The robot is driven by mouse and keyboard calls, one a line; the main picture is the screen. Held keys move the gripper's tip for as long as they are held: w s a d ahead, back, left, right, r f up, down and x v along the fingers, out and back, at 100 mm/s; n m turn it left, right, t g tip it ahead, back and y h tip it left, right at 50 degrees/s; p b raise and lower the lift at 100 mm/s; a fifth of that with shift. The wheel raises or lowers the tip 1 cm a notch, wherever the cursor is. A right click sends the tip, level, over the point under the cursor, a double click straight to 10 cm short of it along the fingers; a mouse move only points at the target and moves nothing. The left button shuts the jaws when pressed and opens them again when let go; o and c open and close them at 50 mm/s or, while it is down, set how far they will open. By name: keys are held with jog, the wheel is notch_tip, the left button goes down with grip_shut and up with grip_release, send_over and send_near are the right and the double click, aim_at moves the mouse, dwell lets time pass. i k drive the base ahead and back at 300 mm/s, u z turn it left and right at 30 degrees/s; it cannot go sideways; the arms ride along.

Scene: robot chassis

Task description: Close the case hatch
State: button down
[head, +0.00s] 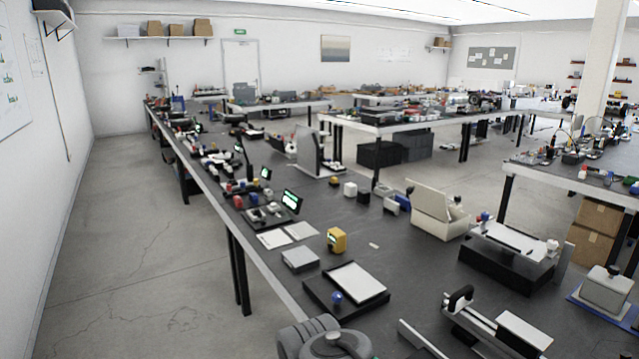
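No thing in the head view is plainly marked as the case hatch. A beige case-like body (436,212) stands on the dark bench right of the middle, with a tall slanted panel on its left side; I cannot tell whether that panel is a hatch. A grey upright panel (308,150) stands further back on the bench. A pale grey box with a small knob on top (605,290) sits on a blue mat at the far right. My gripper does not show. Grey rounded parts at the bottom edge may be my own arm.
The dark bench top (400,265) carries a black tray with a white plate (357,281), a yellow device (337,240), a grey box (300,258) and a black block with a white top (505,262). Open concrete floor (130,250) lies to the left.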

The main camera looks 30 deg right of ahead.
aim_at(431, 202)
jog(key=u, duration=0.45)
jog(key=i, duration=2.45)
jog(key=z, duration=1.4)
jog(key=i, duration=0.75)
jog(key=z, duration=0.7)
